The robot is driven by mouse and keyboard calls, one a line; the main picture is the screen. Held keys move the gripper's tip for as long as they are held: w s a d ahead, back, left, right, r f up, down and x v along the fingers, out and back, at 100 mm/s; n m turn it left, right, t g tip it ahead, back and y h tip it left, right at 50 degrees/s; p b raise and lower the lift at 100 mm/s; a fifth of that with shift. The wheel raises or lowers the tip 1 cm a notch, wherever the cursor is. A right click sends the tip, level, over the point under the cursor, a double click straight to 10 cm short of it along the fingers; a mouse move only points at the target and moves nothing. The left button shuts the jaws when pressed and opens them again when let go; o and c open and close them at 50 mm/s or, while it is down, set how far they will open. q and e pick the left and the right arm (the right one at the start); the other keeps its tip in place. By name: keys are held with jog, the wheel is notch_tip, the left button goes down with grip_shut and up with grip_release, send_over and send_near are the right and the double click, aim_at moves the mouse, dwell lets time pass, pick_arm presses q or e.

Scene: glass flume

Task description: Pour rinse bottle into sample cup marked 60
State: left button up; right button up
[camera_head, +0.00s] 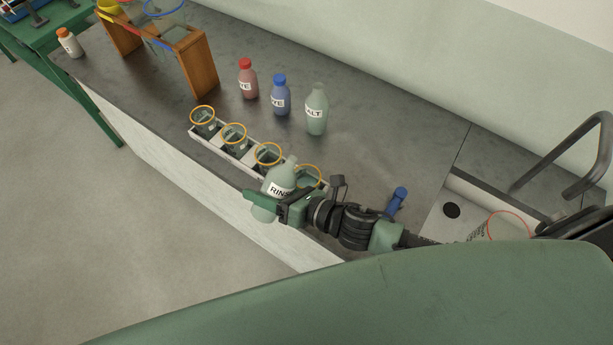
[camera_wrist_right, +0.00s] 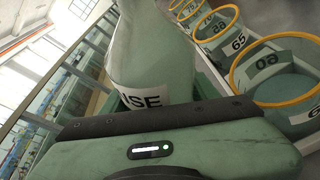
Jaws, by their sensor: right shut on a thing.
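The pale green rinse bottle (camera_head: 279,176), labelled "RIN…", is held in my right gripper (camera_head: 269,202), which is shut on it. It leans slightly right in the head view, beside the front of the cup rack. The bottle also fills the upper middle of the wrist view (camera_wrist_right: 150,55), its top cut off. The sample cup marked 60 (camera_wrist_right: 275,69) has an orange rim and is the nearest cup in the wrist view. It seems to be the right-end cup (camera_head: 309,177) in the head view, partly hidden by bottle and gripper. My left gripper is not in view.
The white rack (camera_head: 217,148) holds more orange-rimmed cups; one is tagged 65 (camera_wrist_right: 238,41). Behind stand a red-capped bottle (camera_head: 248,80), a blue-capped bottle (camera_head: 280,97) and a pale salt bottle (camera_head: 316,110). A wooden stand (camera_head: 200,65) is at left, a sink (camera_head: 462,198) at right.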

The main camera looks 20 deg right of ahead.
jog(key=shift+w+d+f+m, duration=0.1)
jog(key=shift+f+m, duration=0.05)
jog(key=shift+m, duration=0.15)
jog(key=shift+r, duration=0.25)
jog(key=shift+s+a+b, duration=0.2)
jog(key=shift+s+b, duration=0.1)
jog(key=shift+b, duration=0.05)
jog(key=shift+w, duration=0.1)
jog(key=shift+w+f, duration=0.1)
jog(key=shift+w, duration=0.05)
jog(key=shift+s+m+y, duration=0.3)
jog(key=shift+y, duration=0.1)
jog(key=shift+a+b, duration=0.1)
jog(key=shift+b, duration=0.2)
jog(key=shift+w, duration=0.15)
